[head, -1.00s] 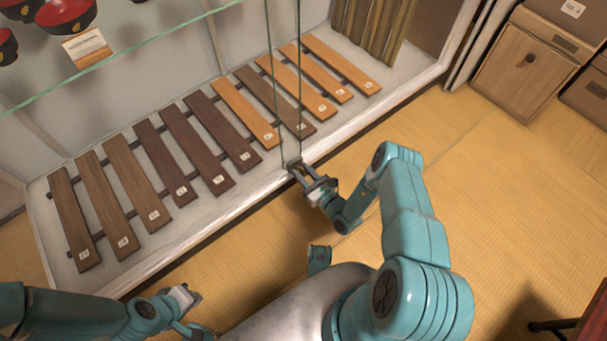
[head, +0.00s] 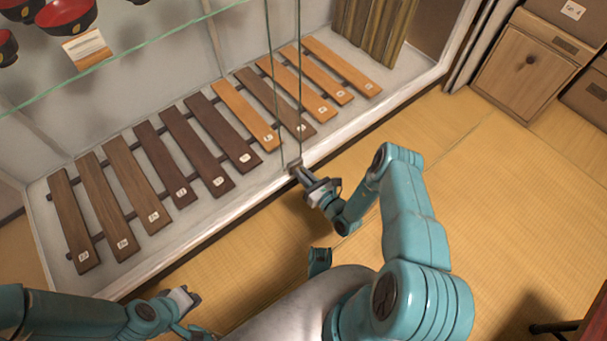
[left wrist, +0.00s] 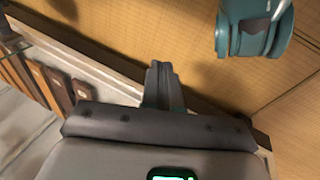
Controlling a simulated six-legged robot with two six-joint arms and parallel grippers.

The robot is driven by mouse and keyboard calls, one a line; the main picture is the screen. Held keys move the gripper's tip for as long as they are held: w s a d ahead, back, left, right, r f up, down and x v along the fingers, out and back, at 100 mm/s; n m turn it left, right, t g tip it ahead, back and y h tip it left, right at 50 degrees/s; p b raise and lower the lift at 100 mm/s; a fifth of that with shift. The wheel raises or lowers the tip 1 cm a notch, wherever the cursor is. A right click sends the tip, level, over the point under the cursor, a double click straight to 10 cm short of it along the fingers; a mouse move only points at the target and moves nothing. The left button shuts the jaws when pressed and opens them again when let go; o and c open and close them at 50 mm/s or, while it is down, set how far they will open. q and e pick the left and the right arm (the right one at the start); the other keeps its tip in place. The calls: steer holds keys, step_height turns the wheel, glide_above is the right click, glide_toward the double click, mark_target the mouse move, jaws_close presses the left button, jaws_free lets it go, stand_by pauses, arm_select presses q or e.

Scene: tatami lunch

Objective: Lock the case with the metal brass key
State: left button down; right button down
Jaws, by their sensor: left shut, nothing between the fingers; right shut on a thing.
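The case is a large glass display case (head: 150,256) with a white base along the tatami. Two vertical glass edges meet its front rim, where a small grey lock fitting (head: 293,165) sits. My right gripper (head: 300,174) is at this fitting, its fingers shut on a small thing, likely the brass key. The key is hidden by the fingers, so its turn cannot be told. My left gripper (head: 191,294) is shut and empty, low at the left over the floor in front of the case. Its closed fingers (left wrist: 162,85) show in the left wrist view.
Inside the case lie several numbered wooden slats (head: 177,165). Above them a glass shelf (head: 130,52) holds red and black bowls (head: 66,14). A wooden cabinet (head: 525,70) stands at the back right.

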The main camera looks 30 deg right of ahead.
steer(key=m, duration=0.4)
steer(key=shift+f+m+b, duration=0.1)
steer(key=shift+m+b, duration=0.2)
steer(key=m, duration=0.3)
steer(key=shift+m+b, duration=0.3)
steer(key=shift+m, duration=0.1)
steer(key=m, duration=0.4)
steer(key=shift+s+b, duration=0.1)
steer(key=shift+b, duration=0.2)
arm_select(q)
steer(key=shift+w+a+f+t, duration=0.1)
steer(key=shift+w+f+t, duration=0.05)
steer(key=shift+w+f, duration=0.4)
steer(key=shift+w+a+f+t, duration=0.15)
steer(key=shift+w+f, duration=0.15)
steer(key=shift+f, duration=0.3)
arm_select(e)
steer(key=shift+m, duration=1.8)
steer(key=c, duration=1.3)
jaws_free()
